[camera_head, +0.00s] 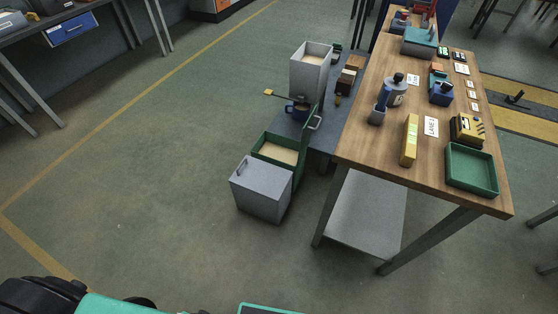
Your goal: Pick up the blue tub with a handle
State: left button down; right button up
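Two things could match a blue tub with a handle. A blue box (70,28) with a light handle or label on its front shows at the far upper left, below the edge of a dark bench top. A small dark blue vessel (297,111) stands on the low grey platform under a pale hopper, and whether it has a handle is hard to tell. Neither is near any gripper. My left and right grippers are both out of view; only dark and teal parts of my own body show along the bottom edge.
A wooden table (372,130) with a green tray (471,189), yellow block (409,140) and bottle (396,92) stands right. A grey box (262,190), green bin (262,150) and pale hopper (306,74) stand left of it. The floor left of them is free.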

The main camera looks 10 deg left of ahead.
aim_at(301, 113)
jog(key=u, duration=0.7)
jog(key=i+j+u, duration=0.6)
jog(key=i+u, duration=0.9)
jog(key=i+z, duration=0.3)
jog(key=i, duration=0.25)
jog(key=i+j+z, duration=0.1)
jog(key=i+z, duration=0.2)
jog(key=i, duration=0.2)
jog(key=i+j+z, duration=0.3)
jog(key=i, duration=0.2)
jog(key=i+l+z, duration=0.2)
jog(key=i+z, duration=0.55)
jog(key=i, duration=0.2)
jog(key=i+j+z, duration=0.1)
jog(key=i+z, duration=0.3)
jog(key=i, duration=0.1)
